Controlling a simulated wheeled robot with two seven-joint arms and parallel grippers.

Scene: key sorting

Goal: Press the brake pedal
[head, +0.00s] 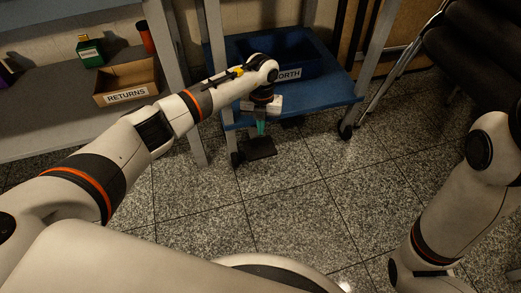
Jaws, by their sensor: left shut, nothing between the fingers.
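A dark, flat brake pedal (262,148) sticks out low at the front of the blue cart (230,122), just above the floor beside a caster. My left gripper (261,129) points down over the pedal from the cart's front edge. Its fingers look teal and are shut with nothing between them. The fingertips are at or just above the back part of the pedal; I cannot tell whether they touch it. My right arm shows at the right, but its gripper is out of the picture.
A blue bin labelled "ORTH" (306,68), its label partly hidden by my arm, sits on the cart. A cardboard RETURNS box (126,84) and a green box (90,51) are on the left shelf. A black chair (478,45) stands right. The tiled floor ahead is clear.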

